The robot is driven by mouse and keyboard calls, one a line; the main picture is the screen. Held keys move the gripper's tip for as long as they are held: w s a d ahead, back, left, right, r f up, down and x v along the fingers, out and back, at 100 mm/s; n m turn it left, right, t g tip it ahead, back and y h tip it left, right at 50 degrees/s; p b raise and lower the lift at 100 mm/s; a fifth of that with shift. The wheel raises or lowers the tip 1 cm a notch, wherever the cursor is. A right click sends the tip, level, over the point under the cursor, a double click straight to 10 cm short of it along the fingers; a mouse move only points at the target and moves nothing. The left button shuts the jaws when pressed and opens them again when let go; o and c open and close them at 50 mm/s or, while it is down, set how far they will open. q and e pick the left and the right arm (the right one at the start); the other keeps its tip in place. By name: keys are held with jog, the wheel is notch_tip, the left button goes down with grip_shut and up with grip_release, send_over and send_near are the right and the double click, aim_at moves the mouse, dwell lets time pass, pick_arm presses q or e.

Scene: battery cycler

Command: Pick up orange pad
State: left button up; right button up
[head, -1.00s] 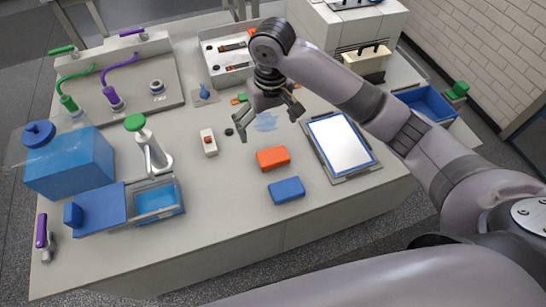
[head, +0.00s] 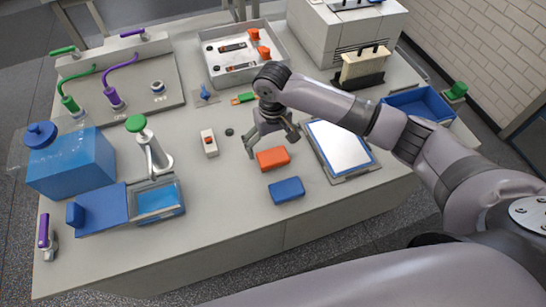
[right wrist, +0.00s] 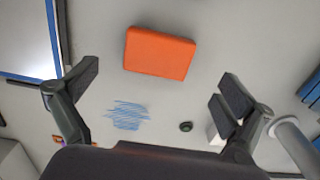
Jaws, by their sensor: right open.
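The orange pad (head: 273,158) lies flat on the grey table, just behind a blue pad (head: 287,190). My right gripper (head: 272,146) is open and empty, above the table at the pad's far side. In the right wrist view the orange pad (right wrist: 159,53) is ahead of the open fingers (right wrist: 158,85), with bare table between. It is apart from both fingers. My left gripper is not in view.
A framed white panel (head: 340,147) lies right of the pad. A white switch box with a red button (head: 209,143) stands to the left. Blue scribble marks (right wrist: 127,115) are on the table. The table front is clear.

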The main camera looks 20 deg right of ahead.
aim_at(273, 156)
notch_tip(273, 156, down, 5)
jog(key=shift+w+d+f+p, duration=0.1)
jog(key=shift+w+p, duration=0.05)
jog(key=shift+p, duration=0.15)
jog(key=shift+c, duration=0.3)
jog(key=c, duration=1.2)
